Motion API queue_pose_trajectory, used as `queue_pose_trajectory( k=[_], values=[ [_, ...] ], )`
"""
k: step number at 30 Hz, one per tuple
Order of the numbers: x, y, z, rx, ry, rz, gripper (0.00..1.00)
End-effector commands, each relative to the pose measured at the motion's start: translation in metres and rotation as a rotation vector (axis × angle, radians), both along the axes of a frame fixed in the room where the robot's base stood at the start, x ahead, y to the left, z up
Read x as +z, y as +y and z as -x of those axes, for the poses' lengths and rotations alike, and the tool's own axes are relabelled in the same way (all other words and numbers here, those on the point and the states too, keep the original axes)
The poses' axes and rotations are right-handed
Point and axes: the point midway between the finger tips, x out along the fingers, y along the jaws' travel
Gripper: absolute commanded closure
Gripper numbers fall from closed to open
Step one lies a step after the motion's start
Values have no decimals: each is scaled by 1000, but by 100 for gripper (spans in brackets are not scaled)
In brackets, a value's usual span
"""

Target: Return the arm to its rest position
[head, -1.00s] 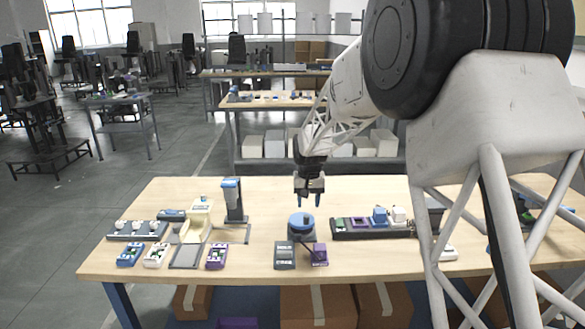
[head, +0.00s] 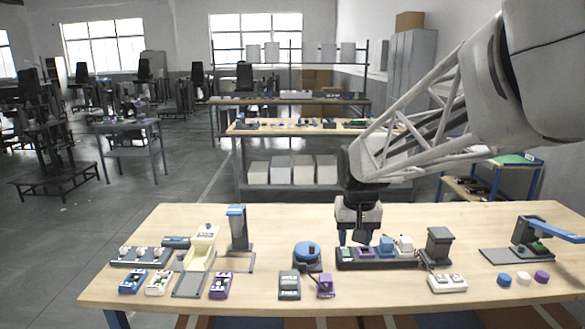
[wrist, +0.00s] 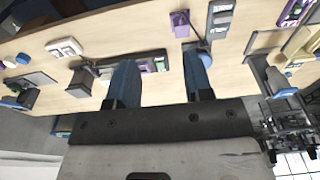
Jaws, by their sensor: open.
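My gripper (head: 358,238) is above the back of the wooden table (head: 190,222) in the head view, behind the dark rail that holds several coloured blocks. In the wrist view, my gripper (wrist: 158,75) shows its two blue fingers spread apart with nothing between them. The dark rail (head: 347,262) is partly behind the fingers in the wrist view. I cannot tell the exact height of the fingers above the table.
A round blue-topped device (head: 307,254) stands left of the rail. A dark grey column (head: 438,246) stands to its right. A blue-armed press (head: 530,238) is at the far right, with small round caps in front. A blue-topped stand (head: 237,228) is at left.

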Motion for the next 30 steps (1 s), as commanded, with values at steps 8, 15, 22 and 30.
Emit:
queue_pose_trajectory(
  k=[8, 15, 22, 30],
  values=[
    [14, -17, 78, -5, -36, 2, 53],
    [15, -28, 144, -7, -64, 4, 53],
    [8, -36, 205, -10, -91, 7, 53],
    [-7, -42, 259, -12, -114, 11, 53]
  ],
)
